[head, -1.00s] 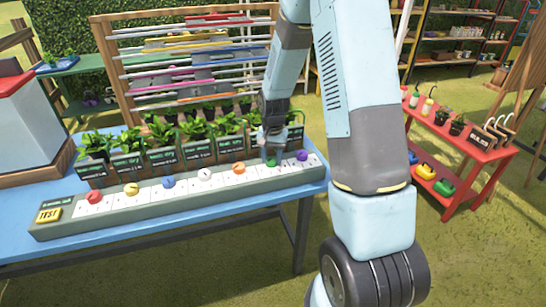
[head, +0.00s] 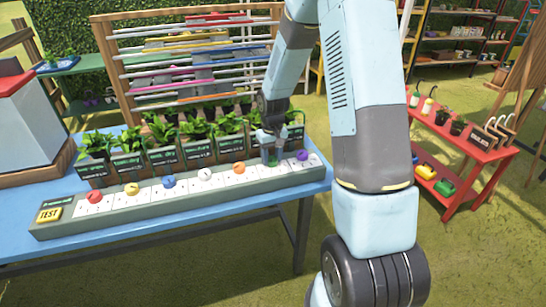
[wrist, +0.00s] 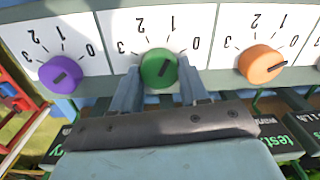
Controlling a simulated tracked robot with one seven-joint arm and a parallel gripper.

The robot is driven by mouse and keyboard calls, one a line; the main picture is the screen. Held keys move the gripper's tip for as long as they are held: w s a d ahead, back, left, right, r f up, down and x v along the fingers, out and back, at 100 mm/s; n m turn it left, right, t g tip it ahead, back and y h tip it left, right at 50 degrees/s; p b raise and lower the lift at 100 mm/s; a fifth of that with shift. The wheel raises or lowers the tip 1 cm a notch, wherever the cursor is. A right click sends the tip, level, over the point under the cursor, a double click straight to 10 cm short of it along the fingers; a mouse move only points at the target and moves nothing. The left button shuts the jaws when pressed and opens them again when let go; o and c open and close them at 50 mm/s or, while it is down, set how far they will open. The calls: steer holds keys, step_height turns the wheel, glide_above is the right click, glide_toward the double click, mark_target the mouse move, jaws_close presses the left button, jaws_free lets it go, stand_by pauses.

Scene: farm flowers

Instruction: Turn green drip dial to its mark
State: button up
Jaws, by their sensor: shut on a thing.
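The green dial (wrist: 158,68) sits on a white scale panel numbered 0 to 3, which appears upside down in the wrist view. A dark pointer line shows on its face, but which number it indicates is hard to tell. My gripper (wrist: 157,74) is shut on the green dial, with one finger on each side. In the head view the green dial (head: 272,161) is small and partly covered by my gripper (head: 270,152). No separate target mark can be made out.
The purple dial (wrist: 59,75) and orange dial (wrist: 261,64) flank the green one closely. White, blue, yellow and red dials continue left along the grey strip (head: 130,216). Potted plants (head: 196,150) with dark labels stand behind it. A yellow TEST button (head: 48,215) is at the strip's left end.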

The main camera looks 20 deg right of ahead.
mark_target(272, 158)
steer(key=shift+n, duration=0.5)
steer(key=o, duration=1.1)
steer(key=shift+c, duration=0.2)
step_height(272, 158, up, 14)
steer(key=shift+d+f, duration=0.15)
